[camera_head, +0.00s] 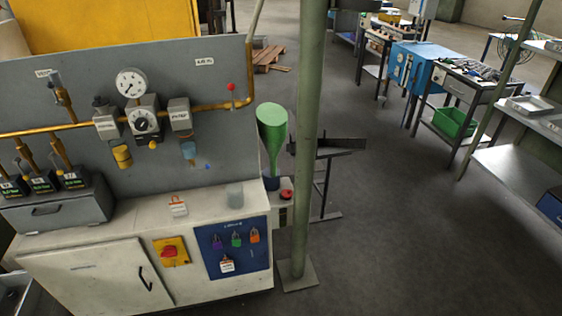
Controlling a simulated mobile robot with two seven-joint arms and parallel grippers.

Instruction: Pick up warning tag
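A small white tag with a red-orange top (179,206) lies on the pale cabinet top (120,222), in front of the grey panel. A second whitish tag (227,264) hangs on the blue board (245,272) on the cabinet front, below the coloured padlocks. The writing on both is too small to read, so I cannot tell which is the warning tag. Neither of my grippers is in view.
A grey translucent cup (235,195) stands right of the tag on the cabinet top. A green post (308,140) rises just right of the cabinet. A green funnel-shaped object (272,135) stands behind. Floor at the right (420,240) is clear.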

